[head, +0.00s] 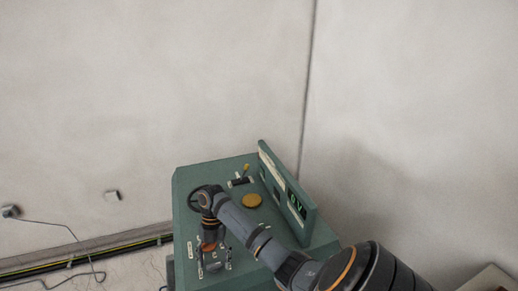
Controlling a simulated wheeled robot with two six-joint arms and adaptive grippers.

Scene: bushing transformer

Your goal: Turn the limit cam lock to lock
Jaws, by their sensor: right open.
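A green control console (190,180) stands in the lower middle of the head view, with several controls on its sloped top. I cannot tell for certain which small control is the limit cam lock. My right arm reaches in from the lower right across the console. My right gripper (213,258) points down at the console's left front part, over small controls and labels there. Its fingers are small and dark, open, and partly mixed with the controls behind them. Whether they touch anything cannot be told. My left gripper is not in view.
A round yellow button (251,200) and a small yellow-tipped lever (246,168) are on the console top. A raised panel (288,196) with a green-lit display stands along its right side. Pale walls are behind. A cable (75,240) and a yellow-black strip (95,257) run at left.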

